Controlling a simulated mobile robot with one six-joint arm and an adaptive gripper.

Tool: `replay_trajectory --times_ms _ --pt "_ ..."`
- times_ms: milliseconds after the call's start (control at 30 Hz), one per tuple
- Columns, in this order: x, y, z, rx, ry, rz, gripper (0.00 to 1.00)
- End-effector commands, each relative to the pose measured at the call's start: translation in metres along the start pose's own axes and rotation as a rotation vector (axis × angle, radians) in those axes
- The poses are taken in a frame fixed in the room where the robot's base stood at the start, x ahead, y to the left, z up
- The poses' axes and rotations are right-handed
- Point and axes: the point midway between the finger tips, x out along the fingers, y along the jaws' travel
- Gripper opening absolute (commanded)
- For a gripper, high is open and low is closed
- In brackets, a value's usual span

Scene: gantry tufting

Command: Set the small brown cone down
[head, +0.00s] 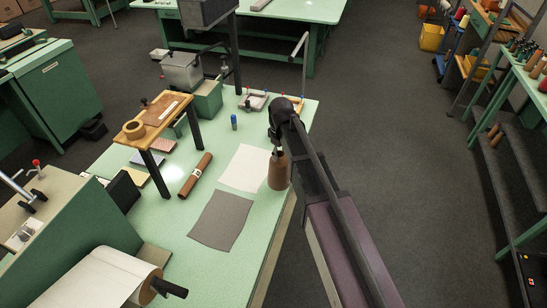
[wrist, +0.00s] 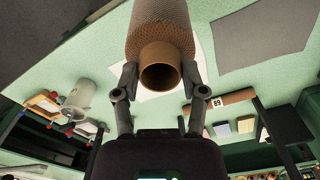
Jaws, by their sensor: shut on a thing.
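The small brown cone (head: 279,174) hangs upright below my gripper (head: 278,149), over the right edge of the green table (head: 180,235) beside a white sheet. In the wrist view the cone (wrist: 160,25) shows its narrow open end towards me, with a textured, wound side. My gripper (wrist: 158,84) is shut on that narrow end, one finger on each side. Whether the cone's base touches the table cannot be told; its far end is cut off in the wrist view.
A white sheet (head: 246,168) and a grey sheet (head: 220,220) lie flat on the table. A brown roll (head: 195,175), a wooden stand (head: 160,112) and a small blue-green bottle (head: 234,122) stand or lie to the left. The dark floor drops off right of the table.

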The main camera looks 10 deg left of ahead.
Motion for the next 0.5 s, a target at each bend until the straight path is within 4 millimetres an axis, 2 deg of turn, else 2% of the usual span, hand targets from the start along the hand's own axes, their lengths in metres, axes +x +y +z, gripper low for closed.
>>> replay_trajectory --times_ms 367,500 --pt "0.0001 0.0004 -0.0014 0.001 0.000 0.000 0.00" --pt "0.0010 0.0015 -0.0097 0.000 0.000 0.000 0.00"
